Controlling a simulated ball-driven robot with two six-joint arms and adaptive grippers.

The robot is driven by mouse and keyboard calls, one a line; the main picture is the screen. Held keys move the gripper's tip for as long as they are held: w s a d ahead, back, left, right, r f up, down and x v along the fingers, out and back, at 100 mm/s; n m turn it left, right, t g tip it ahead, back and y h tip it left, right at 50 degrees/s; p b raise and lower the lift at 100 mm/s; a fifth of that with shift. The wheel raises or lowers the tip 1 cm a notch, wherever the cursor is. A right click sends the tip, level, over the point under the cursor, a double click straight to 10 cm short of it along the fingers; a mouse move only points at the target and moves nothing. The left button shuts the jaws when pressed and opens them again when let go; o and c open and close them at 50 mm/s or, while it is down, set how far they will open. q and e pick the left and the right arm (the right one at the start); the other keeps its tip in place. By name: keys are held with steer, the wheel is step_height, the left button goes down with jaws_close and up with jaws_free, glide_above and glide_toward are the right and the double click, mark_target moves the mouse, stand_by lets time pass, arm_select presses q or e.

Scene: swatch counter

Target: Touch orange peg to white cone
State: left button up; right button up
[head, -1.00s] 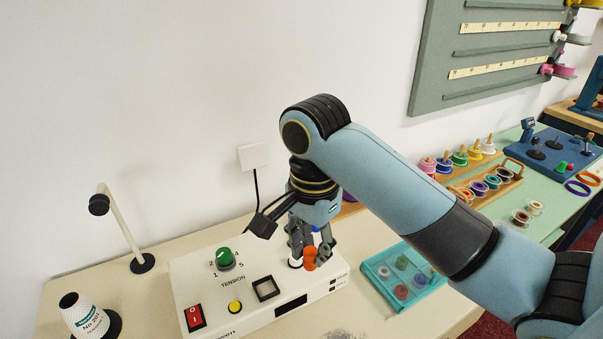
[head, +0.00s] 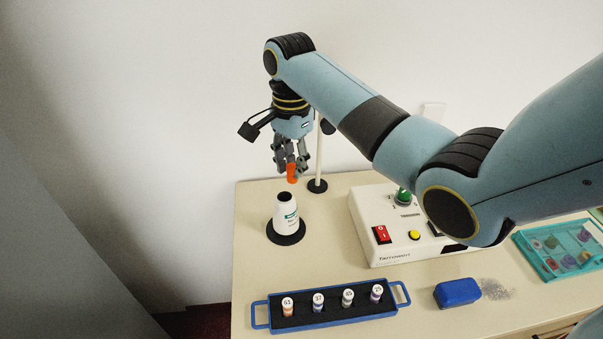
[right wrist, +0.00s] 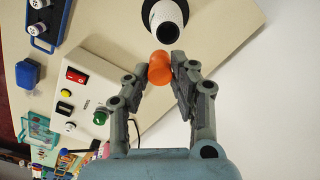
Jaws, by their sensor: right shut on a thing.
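My right gripper (head: 290,169) is shut on the orange peg (head: 292,175), which sticks out below its fingertips. The white cone (head: 285,212) stands upright on a round black base (head: 286,238) near the left end of the table. In the head view the peg is just above the cone's top, with a small gap showing. In the right wrist view the peg (right wrist: 159,68) is between the fingertips, close to the dark-holed tip of the cone (right wrist: 166,20); contact cannot be told there. My left gripper is not in view.
A cream post (head: 319,155) on a black foot stands right behind the gripper. The tension box (head: 385,240) is to the right. A blue tray (head: 340,317) with several labelled vials and a blue block (head: 457,292) lie in front. The table ends just left of the cone.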

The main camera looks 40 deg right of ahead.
mark_target(294, 181)
steer(key=shift+d, duration=0.2)
steer(key=shift+f, duration=0.3)
steer(key=shift+a+f, duration=0.25)
steer(key=shift+f, duration=0.65)
steer(key=shift+d+f, duration=0.1)
steer(key=shift+f, duration=0.65)
steer(key=shift+f, duration=0.4)
steer(key=shift+s+f, duration=0.1)
steer(key=shift+f, duration=0.05)
steer(key=shift+r, duration=2.6)
